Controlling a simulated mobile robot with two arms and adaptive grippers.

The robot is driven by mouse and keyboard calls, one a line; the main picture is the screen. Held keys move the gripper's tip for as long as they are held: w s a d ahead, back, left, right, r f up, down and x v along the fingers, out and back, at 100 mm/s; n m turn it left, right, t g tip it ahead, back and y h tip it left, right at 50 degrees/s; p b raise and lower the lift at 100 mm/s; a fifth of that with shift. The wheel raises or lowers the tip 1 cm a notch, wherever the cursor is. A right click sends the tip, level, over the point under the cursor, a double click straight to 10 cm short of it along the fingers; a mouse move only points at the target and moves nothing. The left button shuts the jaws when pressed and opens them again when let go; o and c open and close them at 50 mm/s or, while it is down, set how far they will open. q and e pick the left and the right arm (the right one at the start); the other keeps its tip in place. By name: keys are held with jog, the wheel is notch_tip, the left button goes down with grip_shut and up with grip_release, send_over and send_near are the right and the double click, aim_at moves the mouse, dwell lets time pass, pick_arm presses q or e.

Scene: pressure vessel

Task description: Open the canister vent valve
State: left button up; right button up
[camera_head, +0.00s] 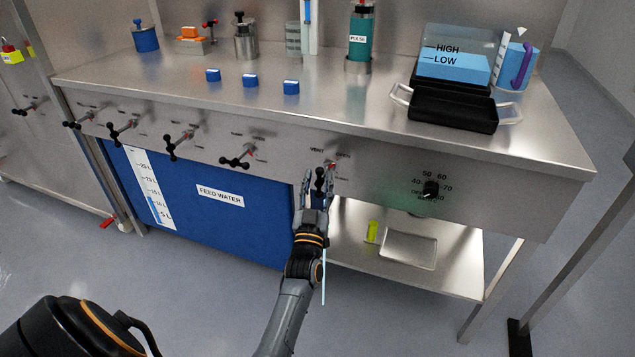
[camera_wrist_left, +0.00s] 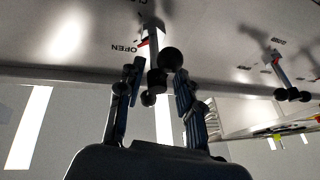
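The vent valve (camera_head: 320,174) is on the bench's front panel, under a small VENT label (camera_head: 316,150). It has a black ball-ended handle and a red mark. In the left wrist view the handle (camera_wrist_left: 171,60) sits between my fingers, with the word OPEN (camera_wrist_left: 124,48) upside down beside it. My left gripper (camera_head: 318,186) is open around the handle; in the wrist view the fingers (camera_wrist_left: 157,78) stand apart, with a gap at the left finger. Whether the right finger touches the handle I cannot tell. My right gripper is not in view.
Similar valves (camera_head: 238,157) line the panel to the left, and a black knob (camera_head: 431,189) is to the right. A blue FEED WATER tank (camera_head: 220,225) and a lower shelf (camera_head: 450,268) are below. A teal canister (camera_head: 360,40) and black tray (camera_head: 453,108) stand on top.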

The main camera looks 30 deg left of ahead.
pick_arm(q)
jog(key=v, duration=0.7)
jog(key=shift+s, duration=0.2)
jog(key=shift+d+f, duration=0.1)
